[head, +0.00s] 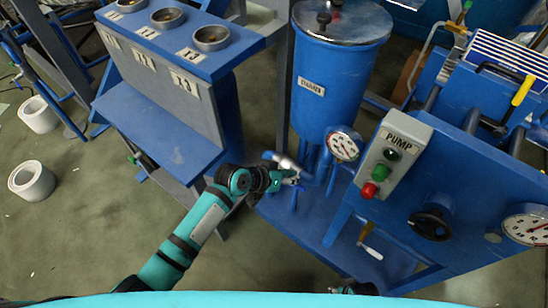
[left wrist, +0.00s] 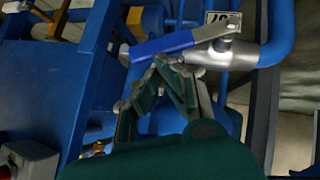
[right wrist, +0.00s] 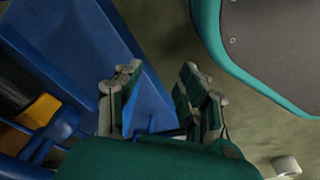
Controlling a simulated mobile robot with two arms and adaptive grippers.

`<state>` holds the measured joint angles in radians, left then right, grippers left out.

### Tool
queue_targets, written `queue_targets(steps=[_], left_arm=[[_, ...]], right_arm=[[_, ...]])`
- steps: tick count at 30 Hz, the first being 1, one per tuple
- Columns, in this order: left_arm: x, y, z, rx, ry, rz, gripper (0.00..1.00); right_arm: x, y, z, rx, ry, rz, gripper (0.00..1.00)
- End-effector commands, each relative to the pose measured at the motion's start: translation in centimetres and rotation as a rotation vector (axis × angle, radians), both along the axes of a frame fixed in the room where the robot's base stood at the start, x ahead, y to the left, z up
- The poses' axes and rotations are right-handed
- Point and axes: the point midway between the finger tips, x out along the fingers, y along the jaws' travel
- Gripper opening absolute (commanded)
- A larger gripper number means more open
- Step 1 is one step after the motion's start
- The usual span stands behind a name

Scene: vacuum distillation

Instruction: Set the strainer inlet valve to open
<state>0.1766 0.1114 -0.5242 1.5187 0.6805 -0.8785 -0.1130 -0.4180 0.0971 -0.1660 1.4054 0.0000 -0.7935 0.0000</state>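The strainer (head: 335,75) is a blue tank with a shiny lid. Beside its foot, a pale metal valve (head: 285,160) shows in the head view, partly hidden by my left gripper (head: 287,182). In the left wrist view the valve's lever has a blue sleeve (left wrist: 163,46) and a silver arm, lying across a silver body (left wrist: 228,56) on a blue pipe. My left fingertips (left wrist: 168,64) come together just below the lever, with nothing seen between them; contact is unclear. My right gripper (right wrist: 160,72) is open and empty.
A pump control box (head: 393,155) with green and red buttons stands right of the strainer. A gauge (head: 343,144) sits in front of the tank. A blue stand (head: 165,130) is left of my arm. White rolls (head: 32,181) lie on the floor.

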Motion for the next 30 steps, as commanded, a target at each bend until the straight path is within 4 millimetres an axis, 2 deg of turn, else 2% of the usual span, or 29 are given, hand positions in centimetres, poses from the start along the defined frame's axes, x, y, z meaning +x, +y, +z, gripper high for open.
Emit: queue_targets(steps=[3,9,18,30], left_arm=[[-0.3,-0.5,-0.3,-0.006,0.003,0.001,0.0],[-0.8,-1.3,-1.3,-0.006,0.003,0.0,0.0],[-1.3,-1.8,-2.4,-0.006,0.005,0.001,0.0],[-1.4,-1.9,-2.7,-0.006,0.005,0.001,0.0]], right_arm=[[-1.3,-0.2,-1.2,-0.002,0.012,0.003,0.4],[-2.5,-0.3,-2.5,-0.002,0.02,0.005,0.4],[-2.9,-0.4,-2.9,-0.002,0.022,0.005,0.4],[-2.9,-0.4,-2.9,-0.003,0.022,0.006,0.4]])
